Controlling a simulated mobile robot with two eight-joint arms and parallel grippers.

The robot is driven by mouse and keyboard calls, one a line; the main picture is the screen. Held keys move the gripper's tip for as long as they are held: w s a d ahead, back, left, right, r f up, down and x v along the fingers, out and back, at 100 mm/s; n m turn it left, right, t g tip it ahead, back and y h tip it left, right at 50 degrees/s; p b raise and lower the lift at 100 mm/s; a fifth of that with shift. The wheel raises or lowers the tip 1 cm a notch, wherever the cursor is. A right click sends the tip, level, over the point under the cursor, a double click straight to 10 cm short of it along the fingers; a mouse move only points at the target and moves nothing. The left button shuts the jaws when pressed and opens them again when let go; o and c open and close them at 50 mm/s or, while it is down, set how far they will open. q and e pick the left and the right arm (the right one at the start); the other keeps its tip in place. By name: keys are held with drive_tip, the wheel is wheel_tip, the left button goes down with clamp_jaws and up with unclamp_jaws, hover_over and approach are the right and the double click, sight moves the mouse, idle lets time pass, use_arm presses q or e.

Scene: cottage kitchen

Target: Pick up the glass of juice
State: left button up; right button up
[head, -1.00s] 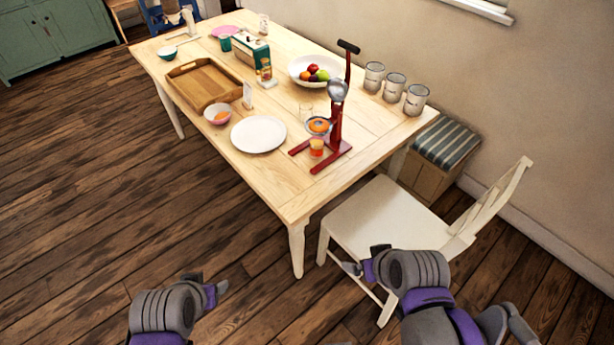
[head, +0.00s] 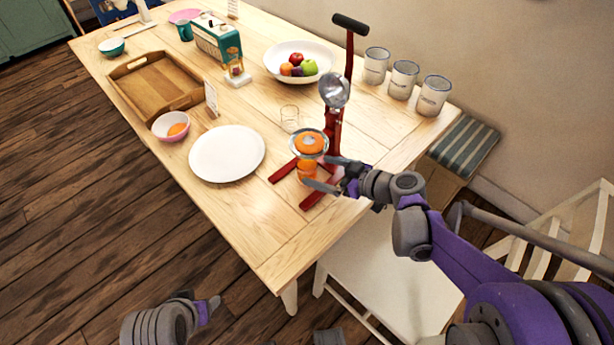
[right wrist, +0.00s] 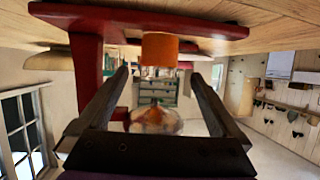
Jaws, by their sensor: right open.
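The glass of juice (head: 307,170), orange and small, stands upright at the red juice press (head: 334,140), under its strainer cup with an orange half. My right gripper (head: 316,172) is open at the glass, coming from the right, low over the table. In the right wrist view, which is upside down, the juice glass (right wrist: 160,47) lies between the lines of the two fingers, just past their tips. My right gripper (right wrist: 162,75) holds nothing there. My left gripper (head: 212,308) is low at the bottom of the head view, off the table; its jaw opening is unclear.
The press base's red feet (head: 318,192) flank the glass. A fruit bowl (head: 298,62) and several canisters (head: 404,79) are behind. A white chair (head: 375,270) stands below my right arm. The table's front corner is clear.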

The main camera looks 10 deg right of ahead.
drive_tip(key=b+x, duration=0.1)
drive_tip(key=x, duration=0.5)
drive_tip(key=shift+f, duration=0.1)
drive_tip(key=shift+d, duration=0.1)
clamp_jaws()
idle(0.3)
